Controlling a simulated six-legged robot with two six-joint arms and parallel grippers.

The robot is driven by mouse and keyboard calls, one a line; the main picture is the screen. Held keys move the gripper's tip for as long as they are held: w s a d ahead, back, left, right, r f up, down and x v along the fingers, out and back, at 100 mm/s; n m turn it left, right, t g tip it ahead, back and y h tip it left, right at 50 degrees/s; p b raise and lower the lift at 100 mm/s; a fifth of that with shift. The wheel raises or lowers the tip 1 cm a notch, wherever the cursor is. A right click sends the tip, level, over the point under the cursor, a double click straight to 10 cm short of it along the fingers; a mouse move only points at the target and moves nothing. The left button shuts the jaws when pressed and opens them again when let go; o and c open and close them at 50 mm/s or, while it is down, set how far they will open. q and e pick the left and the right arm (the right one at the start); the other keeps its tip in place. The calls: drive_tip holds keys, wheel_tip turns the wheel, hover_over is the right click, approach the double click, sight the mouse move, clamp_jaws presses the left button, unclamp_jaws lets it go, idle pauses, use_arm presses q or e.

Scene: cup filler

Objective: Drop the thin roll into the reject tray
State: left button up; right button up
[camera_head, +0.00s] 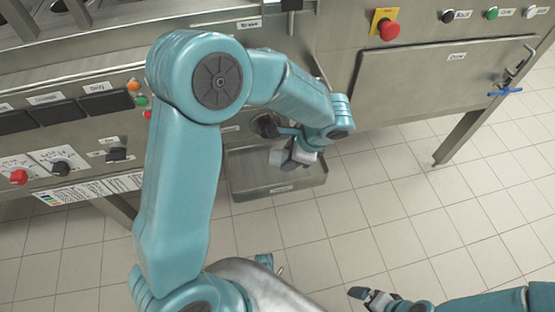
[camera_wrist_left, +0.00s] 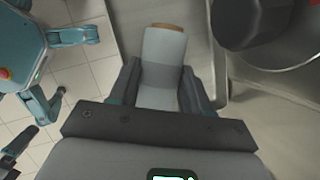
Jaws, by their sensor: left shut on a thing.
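The thin roll (camera_wrist_left: 163,62), a pale grey cylinder with a brown end, is between the fingers of my left gripper in the left wrist view. My left gripper (camera_wrist_left: 161,88) is shut on it. In the head view my left gripper (camera_head: 290,158) is over the metal reject tray (camera_head: 240,192), toward its upper right part. A small pale end of the roll shows beside the dark fingers there. The tray's rim and floor lie behind the roll in the left wrist view. My right gripper (camera_head: 372,297) is low in the head view, far from the tray; its opening is unclear.
The steel machine front with a dark round knob (camera_head: 266,125) stands just behind the tray. This knob looks large and close in the left wrist view (camera_wrist_left: 250,20). A red stop button (camera_head: 389,30) is at upper right. Tiled floor lies clear right of the tray.

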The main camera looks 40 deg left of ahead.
sight(280, 151)
use_arm(q)
drive_tip(key=a, duration=0.2)
drive_tip(key=shift+s+a, duration=0.2)
drive_tip(key=shift+a, duration=0.15)
drive_tip(key=shift+a+f, duration=0.15)
wheel_tip(280, 151, down, 3)
drive_tip(key=shift+f+b, duration=0.2)
drive_tip(key=shift+b, duration=0.8)
drive_tip(key=shift+r, duration=0.1)
drive_tip(key=shift+s, duration=0.1)
drive_tip(key=shift+f+b, duration=0.4)
drive_tip(key=shift+f, duration=0.25)
drive_tip(key=o, duration=1.1)
